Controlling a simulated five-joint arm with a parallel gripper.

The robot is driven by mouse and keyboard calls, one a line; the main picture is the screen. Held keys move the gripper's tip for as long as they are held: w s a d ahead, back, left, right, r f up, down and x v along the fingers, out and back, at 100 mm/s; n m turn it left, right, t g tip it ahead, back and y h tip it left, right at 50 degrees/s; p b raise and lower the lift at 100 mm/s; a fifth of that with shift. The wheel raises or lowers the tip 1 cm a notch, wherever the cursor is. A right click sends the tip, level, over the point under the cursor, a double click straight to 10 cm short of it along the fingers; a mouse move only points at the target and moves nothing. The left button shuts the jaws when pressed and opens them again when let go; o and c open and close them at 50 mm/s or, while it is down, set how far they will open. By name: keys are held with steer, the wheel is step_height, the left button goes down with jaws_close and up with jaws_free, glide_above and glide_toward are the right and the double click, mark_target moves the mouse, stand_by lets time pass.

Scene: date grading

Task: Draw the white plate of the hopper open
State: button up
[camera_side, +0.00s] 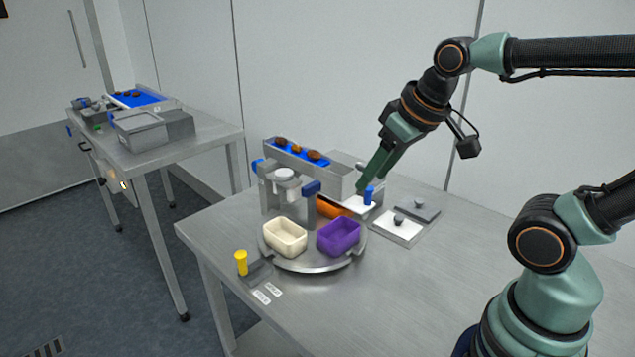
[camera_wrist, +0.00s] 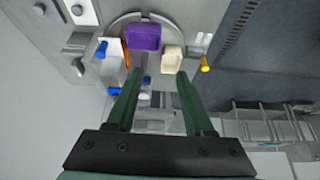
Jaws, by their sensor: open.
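The white plate (camera_side: 352,204) sticks out at the right end of the grey hopper (camera_side: 328,181), with an upright blue knob (camera_side: 368,195) on it. In the wrist view the white plate (camera_wrist: 112,70) and its blue knob (camera_wrist: 102,47) lie left of my fingers. My gripper (camera_side: 362,187) is open and empty, its tips close to the blue knob in the side view. In the wrist view my gripper (camera_wrist: 154,74) has its fingers apart, with the knob outside them. Whether a finger touches the plate or hopper cannot be told.
A round turntable (camera_side: 300,266) in front carries a cream bowl (camera_side: 285,237), a purple bowl (camera_side: 338,236) and an orange one (camera_side: 330,208). Dates lie on the blue channel (camera_side: 296,153). A yellow knob (camera_side: 241,262) stands at front left. Knobbed flat plates (camera_side: 400,232) lie right. The table's right front is clear.

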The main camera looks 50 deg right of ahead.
steer(key=w+d+m+g, duration=0.2)
steer(key=w+d+g, duration=0.1)
steer(key=w+d, duration=0.35)
steer(key=g, duration=0.2)
glide_above(368, 191)
steer(key=d, duration=0.1)
step_height(368, 191, down, 3)
steer(key=shift+m, duration=0.4)
steer(key=f, duration=1.2)
steer(key=shift+w, duration=0.3)
jaws_close()
steer(key=shift+r, duration=0.15)
